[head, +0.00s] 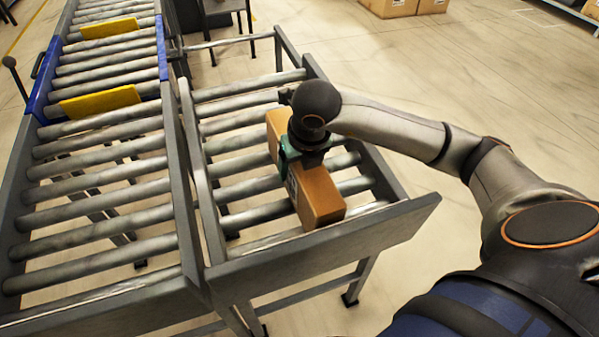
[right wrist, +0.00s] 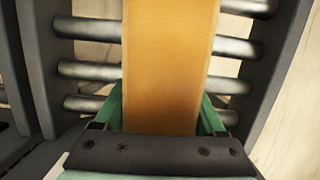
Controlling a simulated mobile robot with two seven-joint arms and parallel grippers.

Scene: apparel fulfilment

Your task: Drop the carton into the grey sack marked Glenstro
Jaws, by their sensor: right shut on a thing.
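The brown carton (head: 317,197) is long and narrow and sits over the rollers of the right-hand conveyor, near its raised end plate. My right gripper (head: 296,155) reaches down onto it from above and is shut around its middle. In the right wrist view the carton (right wrist: 170,65) fills the space between the green fingers of the right gripper (right wrist: 168,118). I cannot tell whether the carton's underside touches the rollers. No grey sack marked Glenstro shows in either view. My left gripper is not in view.
The right-hand roller conveyor (head: 325,243) has a raised grey end plate. A second roller conveyor (head: 95,300) runs alongside on the left, with yellow plates (head: 100,101) and blue side rails farther up. Other cartons (head: 388,6) stand on the floor at the back. The floor to the right is clear.

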